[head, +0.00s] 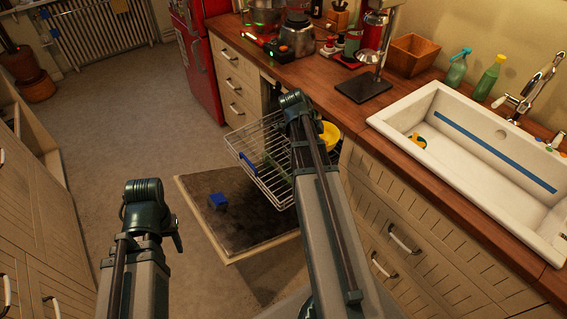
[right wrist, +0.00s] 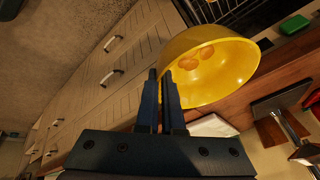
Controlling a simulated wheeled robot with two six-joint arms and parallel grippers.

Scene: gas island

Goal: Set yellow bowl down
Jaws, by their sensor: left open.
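In the head view the bowl (head: 329,135) shows beside my right arm, over or at the wire rack (head: 243,152), partly hidden. I cannot tell whether it touches the rack. My right gripper (right wrist: 161,76) has its fingers close together at the bowl's near edge and appears shut on it. My left gripper (head: 177,243) is low on the left, away from the bowl; its fingers are mostly hidden, and it is open.
The dishwasher door (head: 195,188) lies open, with a small blue object (head: 218,200) on it. The wooden counter (head: 333,103) carries a mixer base (head: 363,88), a wooden box (head: 411,55) and several appliances. A white sink (head: 420,102) is at right. Floor at left is clear.

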